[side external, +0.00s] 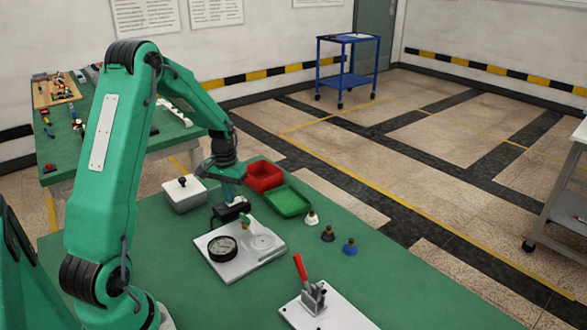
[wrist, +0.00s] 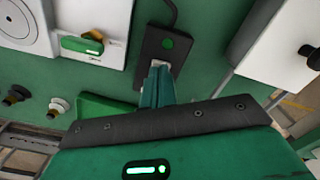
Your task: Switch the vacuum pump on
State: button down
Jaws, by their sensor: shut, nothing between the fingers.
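A black switch box (wrist: 155,45) with a round green button (wrist: 168,43) and a cable lies on the green bench. It also shows in the side view as a dark block (side external: 230,212) behind the gauge plate. My gripper (wrist: 160,70) is shut and empty, its fingertips over the box beside a small pale part near the green button. In the side view my gripper (side external: 229,196) points down at the box. I cannot tell whether the fingertips touch it. The fingers hide part of the box. No part is labelled clearly enough to read as the pump.
A white box with a black knob (side external: 184,194), a red tray (side external: 264,176) and a green tray (side external: 288,201) stand close by. A red-handled clamp (side external: 310,290) is in front.

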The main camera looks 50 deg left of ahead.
jog(key=shift+r, duration=3.45)
jog(key=s+d+r+m+t, duration=0.3)
jog(key=s+d+r, duration=0.1)
jog(key=d+r, duration=0.95)
jog(key=s+d+m+t, duration=0.2)
jog(key=s+d+m, duration=0.1)
jog(key=s+d, duration=0.7)
jog(key=shift+s+d+r+t, duration=0.2)
jog(key=shift+s+d+t, duration=0.15)
jog(key=shift+d, duration=0.65)
